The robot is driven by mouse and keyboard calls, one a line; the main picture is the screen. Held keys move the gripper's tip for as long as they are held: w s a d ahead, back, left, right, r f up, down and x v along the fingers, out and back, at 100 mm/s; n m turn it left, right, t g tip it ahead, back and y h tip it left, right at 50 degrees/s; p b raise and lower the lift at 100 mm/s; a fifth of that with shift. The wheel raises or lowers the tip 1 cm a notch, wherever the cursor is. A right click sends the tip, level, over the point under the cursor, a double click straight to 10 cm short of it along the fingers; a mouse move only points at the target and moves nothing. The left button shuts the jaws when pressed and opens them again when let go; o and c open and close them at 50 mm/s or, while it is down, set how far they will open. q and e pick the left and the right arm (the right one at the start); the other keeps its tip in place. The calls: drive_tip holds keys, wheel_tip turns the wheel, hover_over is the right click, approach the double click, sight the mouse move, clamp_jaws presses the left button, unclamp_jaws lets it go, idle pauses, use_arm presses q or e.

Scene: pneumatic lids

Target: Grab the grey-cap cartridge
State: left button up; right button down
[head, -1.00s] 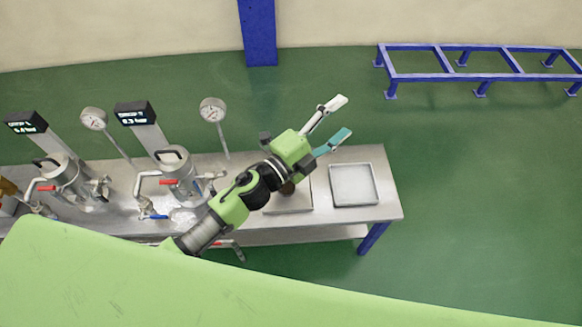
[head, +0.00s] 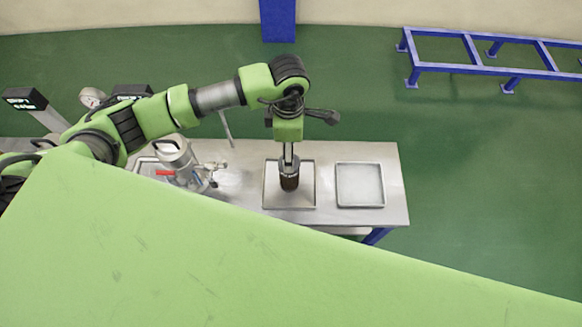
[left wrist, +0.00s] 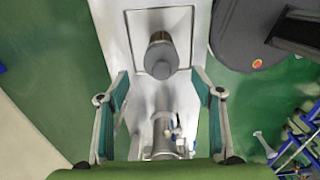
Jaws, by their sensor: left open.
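The grey-cap cartridge (head: 289,182), a dark cylinder with a grey top, stands upright in the left-hand metal tray (head: 270,197) on the steel bench. In the left wrist view its round grey cap (left wrist: 161,58) shows near the top middle, within the tray (left wrist: 137,22). My left gripper (head: 288,154) points down just over the cartridge in the head view. In the left wrist view my left gripper (left wrist: 160,78) is open, its two teal-padded fingers wide apart, with the cartridge beyond the tips. I see nothing between the fingers' pads. My right gripper is in neither view.
An empty tray (head: 360,185) lies to the right on the bench (head: 396,200). A metal vessel (head: 176,158) with valves stands left of the cartridge; it also shows in the left wrist view (left wrist: 163,135). A blue frame (head: 485,70) stands on the floor at the back right.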

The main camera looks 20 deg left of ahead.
sight(289, 182)
use_arm(q)
wheel_tip(289, 182, down, 13)
drive_tip(key=shift+s+d+f+p, duration=0.1)
drive_tip(key=shift+d+f+p, duration=0.05)
drive_tip(key=shift+p, duration=0.3)
drive_tip(key=c, duration=1.5)
